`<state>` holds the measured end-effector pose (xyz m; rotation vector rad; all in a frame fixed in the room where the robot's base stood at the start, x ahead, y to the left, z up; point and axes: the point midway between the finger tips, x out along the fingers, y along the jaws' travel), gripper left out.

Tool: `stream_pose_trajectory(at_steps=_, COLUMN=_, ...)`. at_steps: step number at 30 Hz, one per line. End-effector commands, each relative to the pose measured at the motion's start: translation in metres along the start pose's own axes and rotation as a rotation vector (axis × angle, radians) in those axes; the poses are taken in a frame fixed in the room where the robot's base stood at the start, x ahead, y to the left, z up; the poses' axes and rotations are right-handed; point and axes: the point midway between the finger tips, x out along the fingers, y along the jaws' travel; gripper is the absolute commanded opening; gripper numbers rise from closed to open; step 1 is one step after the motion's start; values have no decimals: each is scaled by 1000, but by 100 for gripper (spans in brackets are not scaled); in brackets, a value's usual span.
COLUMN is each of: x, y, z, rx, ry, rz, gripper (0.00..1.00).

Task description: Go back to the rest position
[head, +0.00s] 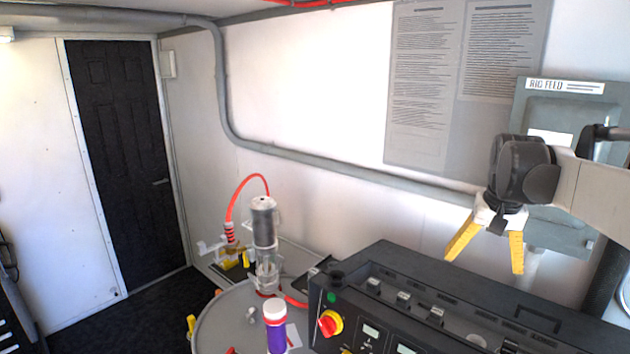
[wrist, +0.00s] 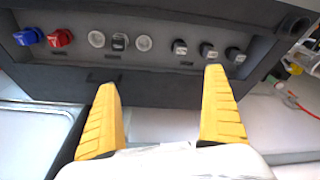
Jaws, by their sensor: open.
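My gripper (head: 487,245) hangs at the right in the head view, its two yellow fingers spread apart with nothing between them. It is above and behind the black control panel (head: 450,310), clear of it. In the wrist view the open fingers of my gripper (wrist: 162,100) point toward the dark panel housing (wrist: 150,88), which carries a blue connector, a red connector and several round and square fittings. No contact between the fingers and the panel shows.
A drum lid (head: 215,325) with a clear cylinder pump (head: 265,225), a red hose (head: 238,190) and a purple bottle (head: 275,325) stands left of the panel. A grey pipe (head: 330,165) runs along the wall. A grey box (head: 570,110) hangs behind my arm. Open floor lies near the black door (head: 118,150).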

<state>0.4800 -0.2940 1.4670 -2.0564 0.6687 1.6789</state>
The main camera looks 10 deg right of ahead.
Motion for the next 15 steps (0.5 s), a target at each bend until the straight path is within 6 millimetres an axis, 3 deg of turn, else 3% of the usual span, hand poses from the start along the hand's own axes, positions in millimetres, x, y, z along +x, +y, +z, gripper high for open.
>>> stream_pose_trajectory(at_steps=1, x=-6, y=-29, z=26, rx=-62, ry=35, rz=-14, gripper=100)
stream_pose_trajectory(at_steps=6, x=-11, y=-99, z=108, rx=-247, ry=161, rz=-72, gripper=100)
stream_pose_trajectory(at_steps=9, x=-7, y=-127, z=156, rx=-345, ry=227, rz=-112, gripper=100)
stream_pose_trajectory(at_steps=15, x=10, y=-155, z=230, rx=-488, ry=329, rz=-184, gripper=100)
